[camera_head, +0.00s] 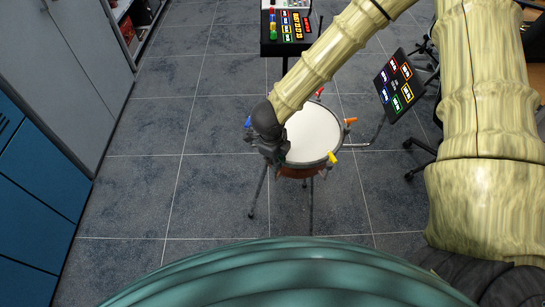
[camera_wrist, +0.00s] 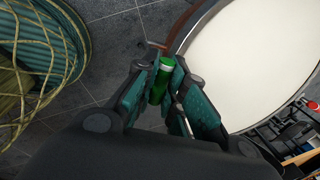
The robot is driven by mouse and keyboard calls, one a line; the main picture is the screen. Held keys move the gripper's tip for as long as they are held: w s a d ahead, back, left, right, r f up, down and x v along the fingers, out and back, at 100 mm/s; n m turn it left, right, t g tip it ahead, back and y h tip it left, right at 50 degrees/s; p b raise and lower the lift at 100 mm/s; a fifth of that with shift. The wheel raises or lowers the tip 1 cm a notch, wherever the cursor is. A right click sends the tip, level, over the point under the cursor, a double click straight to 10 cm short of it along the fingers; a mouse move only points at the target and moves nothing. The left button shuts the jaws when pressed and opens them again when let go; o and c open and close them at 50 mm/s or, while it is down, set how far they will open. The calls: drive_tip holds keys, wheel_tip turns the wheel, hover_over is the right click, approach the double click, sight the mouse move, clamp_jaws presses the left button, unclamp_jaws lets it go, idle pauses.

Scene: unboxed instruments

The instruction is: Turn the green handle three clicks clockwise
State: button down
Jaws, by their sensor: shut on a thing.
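The green handle (camera_wrist: 160,82) sits at the rim of a round white-topped drum (camera_head: 312,135). In the wrist view it stands between my two fingers, and my gripper (camera_wrist: 166,85) is shut on it. The drum's white skin also fills the upper right of the wrist view (camera_wrist: 255,55). In the head view my gripper (camera_head: 277,155) is at the drum's near left edge, and my wrist hides most of it and the green handle.
Other coloured handles sit around the rim: yellow (camera_head: 332,157), orange (camera_head: 350,121), red (camera_head: 319,91) and blue (camera_head: 248,136). A panel with coloured blocks (camera_head: 288,28) stands behind, another tilted panel (camera_head: 399,82) at right. Cabinets (camera_head: 60,60) line the left. Tiled floor lies open left of the drum.

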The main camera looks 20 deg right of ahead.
drive_tip(key=shift+w+r, duration=0.15)
drive_tip(key=shift+w, duration=0.15)
drive_tip(key=c, duration=1.4)
unclamp_jaws()
drive_tip(key=shift+s, duration=0.1)
drive_tip(key=r, duration=0.3)
drive_tip(key=s+a+r, duration=0.1)
drive_tip(key=r, duration=0.7)
drive_tip(key=shift+s+a+r, duration=0.25)
drive_tip(key=shift+s+a, duration=0.05)
drive_tip(key=shift+a, duration=0.1)
